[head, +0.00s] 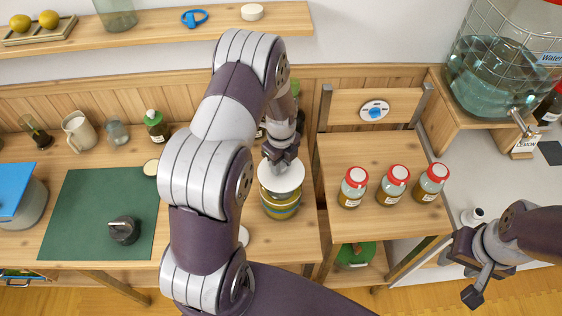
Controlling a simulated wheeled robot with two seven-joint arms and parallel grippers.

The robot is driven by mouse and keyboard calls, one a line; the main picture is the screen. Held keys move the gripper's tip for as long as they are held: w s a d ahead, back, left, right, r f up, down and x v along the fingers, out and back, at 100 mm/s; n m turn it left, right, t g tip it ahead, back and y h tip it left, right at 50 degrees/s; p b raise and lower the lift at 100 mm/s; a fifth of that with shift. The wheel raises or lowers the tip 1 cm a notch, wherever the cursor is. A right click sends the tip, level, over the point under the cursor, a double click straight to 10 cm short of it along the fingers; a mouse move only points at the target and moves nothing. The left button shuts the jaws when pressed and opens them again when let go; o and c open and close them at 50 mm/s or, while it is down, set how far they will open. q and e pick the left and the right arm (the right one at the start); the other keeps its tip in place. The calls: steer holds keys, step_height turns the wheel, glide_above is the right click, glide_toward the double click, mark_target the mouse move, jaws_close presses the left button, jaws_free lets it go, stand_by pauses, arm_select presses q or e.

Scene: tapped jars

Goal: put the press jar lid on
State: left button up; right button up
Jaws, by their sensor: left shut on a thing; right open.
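The white round lid (281,180) is under my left gripper (281,158), which is shut on it from above. The press jar (281,206), a banded yellow and green jar, stands on the wooden counter directly below the lid. The lid hides the jar's mouth, and I cannot tell whether the lid touches the rim. My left arm covers part of the counter beside the jar. My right gripper (474,279) is open and empty at the lower right, away from the jar.
Three red-capped jars (393,185) stand on a wooden stand to the right. A big glass water dispenser (497,75) is at the upper right. A green mat (85,200) with a dark knobbed object (124,230) lies left. A pitcher (80,132) and bottle (156,127) stand behind it.

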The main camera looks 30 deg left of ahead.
arm_select(q)
steer(key=shift+s, duration=0.15)
steer(key=shift+f+b, duration=0.7)
steer(key=shift+f, duration=0.3)
steer(key=shift+r, duration=0.1)
stand_by(0.6)
steer(key=o, duration=1.1)
steer(key=shift+r, duration=0.1)
step_height(320, 180, up, 12)
steer(key=b, duration=0.3)
steer(key=shift+r, duration=0.25)
